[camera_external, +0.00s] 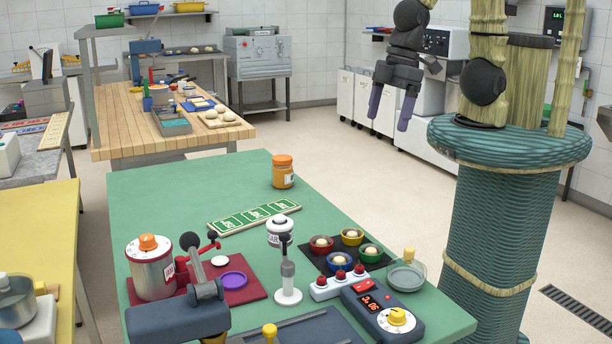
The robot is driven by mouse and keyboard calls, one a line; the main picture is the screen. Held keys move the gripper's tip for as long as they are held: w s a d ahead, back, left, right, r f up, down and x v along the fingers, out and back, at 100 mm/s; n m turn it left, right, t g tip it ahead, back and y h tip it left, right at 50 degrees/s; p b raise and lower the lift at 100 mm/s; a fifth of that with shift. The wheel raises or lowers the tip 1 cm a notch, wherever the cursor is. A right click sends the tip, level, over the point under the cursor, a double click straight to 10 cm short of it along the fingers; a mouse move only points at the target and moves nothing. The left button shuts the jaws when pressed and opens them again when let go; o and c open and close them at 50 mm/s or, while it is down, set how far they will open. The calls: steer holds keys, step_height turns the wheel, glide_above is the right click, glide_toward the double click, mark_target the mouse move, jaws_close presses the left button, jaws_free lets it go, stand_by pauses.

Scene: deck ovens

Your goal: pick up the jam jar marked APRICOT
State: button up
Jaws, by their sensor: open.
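An orange jar (282,171) with an orange-brown lid stands upright near the back edge of the green table (180,205). A pale label shows on its lower right side, but its writing is too small to read. My gripper (391,112) hangs in the air to the right of the jar and higher in the picture, beyond the table's edge. Its two purple fingers point down, apart, with nothing between them. It is well clear of the jar.
A green-and-white sign strip (254,215) lies in front of the jar. Farther forward are a steel canister (151,268), a white-topped stand (287,262), small colored bowls (352,236) and a dark timer box (382,311). The tabletop left of the jar is clear.

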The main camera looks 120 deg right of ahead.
steer(key=shift+w+d+f, duration=0.1)
